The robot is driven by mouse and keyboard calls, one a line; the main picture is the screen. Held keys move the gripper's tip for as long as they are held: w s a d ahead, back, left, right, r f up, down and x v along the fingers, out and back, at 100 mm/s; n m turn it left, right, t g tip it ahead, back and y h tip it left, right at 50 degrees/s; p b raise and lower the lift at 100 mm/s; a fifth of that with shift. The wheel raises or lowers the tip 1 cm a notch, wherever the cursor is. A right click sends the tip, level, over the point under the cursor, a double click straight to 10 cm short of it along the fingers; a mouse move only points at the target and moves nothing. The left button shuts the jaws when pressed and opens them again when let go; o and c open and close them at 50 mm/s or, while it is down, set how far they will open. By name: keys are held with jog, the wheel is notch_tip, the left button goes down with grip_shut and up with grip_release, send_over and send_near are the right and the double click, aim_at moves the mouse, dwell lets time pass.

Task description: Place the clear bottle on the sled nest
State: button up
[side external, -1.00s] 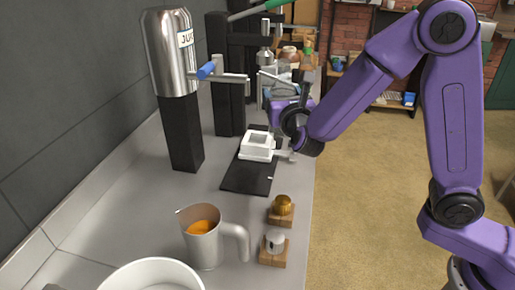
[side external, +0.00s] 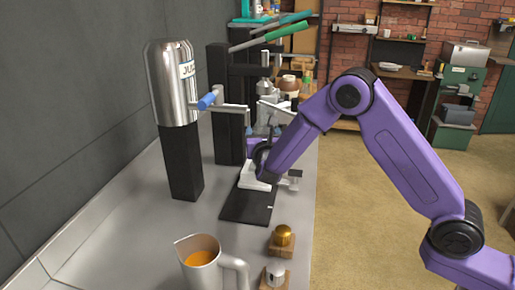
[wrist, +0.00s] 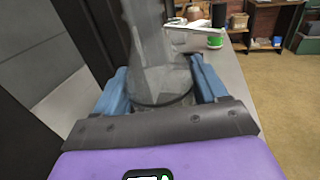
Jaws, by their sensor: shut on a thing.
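The clear bottle (wrist: 158,75) stands upright in the wrist view, see-through and grey, with its top cut off by the picture edge. My gripper (wrist: 160,88) is shut on it, with one blue finger on each side of its lower body. In the side external view my gripper (side external: 262,160) is low, over the white sled nest (side external: 252,182), and hides part of it. The nest sits at the far end of a black track plate (side external: 247,207). I cannot make out the bottle in the side view, nor whether its base touches the nest.
A steel juice dispenser (side external: 172,85) on a black post stands left of the track, its blue-tipped arm reaching right. Black lever machines stand behind. A jug (side external: 203,275) of orange liquid and two wooden blocks with caps, one gold (side external: 282,235), stand in front.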

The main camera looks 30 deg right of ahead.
jog(key=shift+w+a+f, duration=0.2)
jog(key=shift+w+f, duration=0.8)
jog(key=shift+f, duration=0.15)
jog(key=shift+w+f, duration=0.15)
jog(key=shift+f, duration=1.55)
jog(key=shift+f, duration=0.1)
jog(key=o, duration=1.5)
jog(key=v, duration=1.2)
